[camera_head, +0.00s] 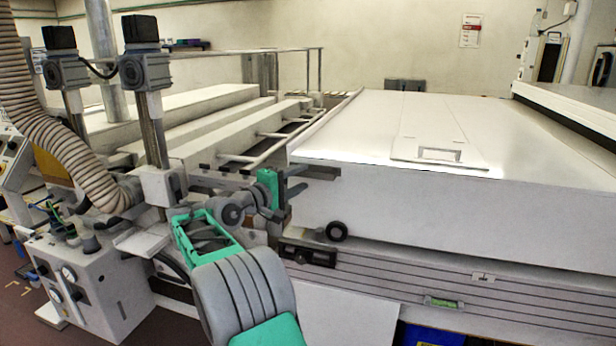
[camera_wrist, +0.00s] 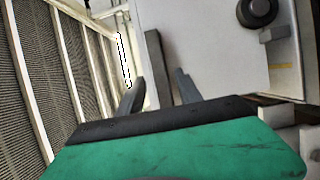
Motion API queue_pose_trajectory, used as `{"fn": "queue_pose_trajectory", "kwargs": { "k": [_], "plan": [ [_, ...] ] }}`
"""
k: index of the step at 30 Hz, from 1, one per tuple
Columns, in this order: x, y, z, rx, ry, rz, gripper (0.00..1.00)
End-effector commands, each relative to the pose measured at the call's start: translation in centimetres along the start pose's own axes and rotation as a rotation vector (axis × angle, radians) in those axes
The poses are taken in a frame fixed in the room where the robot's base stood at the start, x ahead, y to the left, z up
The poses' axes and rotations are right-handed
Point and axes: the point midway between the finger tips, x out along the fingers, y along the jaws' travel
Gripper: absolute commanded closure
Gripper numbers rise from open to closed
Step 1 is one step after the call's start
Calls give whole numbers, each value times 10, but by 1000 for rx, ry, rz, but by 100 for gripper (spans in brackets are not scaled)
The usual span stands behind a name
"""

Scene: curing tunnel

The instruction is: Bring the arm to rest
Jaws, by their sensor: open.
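My gripper (camera_head: 297,181) is at the end of my grey and green arm, in front of the left end of the large white tunnel housing (camera_head: 420,218). In the wrist view my gripper (camera_wrist: 158,88) shows two dark fingers standing apart, with nothing between them that I can see held. A dark upright bar lies behind the gap. In the head view the fingers look close to the housing's corner; I cannot tell whether they touch it.
A black round knob (camera_head: 337,232) sits on the housing's lower front. A conveyor frame (camera_head: 270,145) with rollers runs behind my arm. A control box (camera_head: 90,285) with gauges and a ribbed hose (camera_head: 50,105) stand at left. A green level vial (camera_head: 443,303) is on the front rail.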

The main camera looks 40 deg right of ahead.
Motion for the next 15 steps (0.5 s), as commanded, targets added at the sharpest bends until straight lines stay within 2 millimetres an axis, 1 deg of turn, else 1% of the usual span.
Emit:
{"fn": "queue_pose_trajectory", "kwargs": {
  "k": [1,3,6,9,15],
  "plan": [
    [-12,-1,-1,0,4,0,58],
    [-23,-1,-1,-1,2,0,58],
    [-34,0,0,-1,0,0,58],
    [-36,0,0,-1,-1,0,58],
    [-36,0,0,0,-1,0,58]
  ]
}}
